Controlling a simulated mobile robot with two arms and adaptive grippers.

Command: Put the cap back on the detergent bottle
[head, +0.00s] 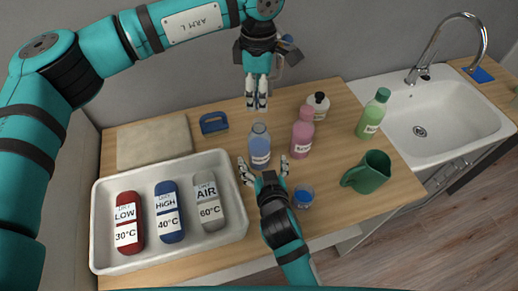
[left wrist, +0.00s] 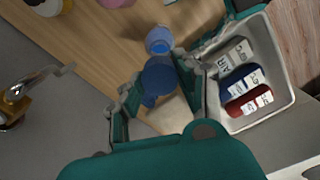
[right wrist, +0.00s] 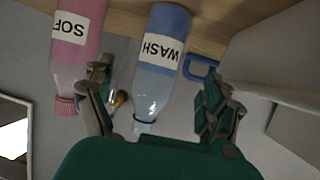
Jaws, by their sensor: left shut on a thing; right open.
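The detergent bottle (head: 260,147), blue and labelled WASH, stands upright on the wooden counter. Its narrow neck is bare in the right wrist view (right wrist: 155,85). My right gripper (head: 264,168) is open, with one finger on either side of the bottle's lower part. It is low at the bottle's front, and I see no firm contact. My left gripper (head: 257,104) points down above and behind the bottle, its fingers shut. In the left wrist view a dark blue thing, seemingly the cap (left wrist: 158,78), sits between the fingertips. The head view hardly shows it.
A pink bottle (head: 302,140) stands close right of the detergent, with a white bottle (head: 318,101) behind. A white tray (head: 100,235) fills the left front.

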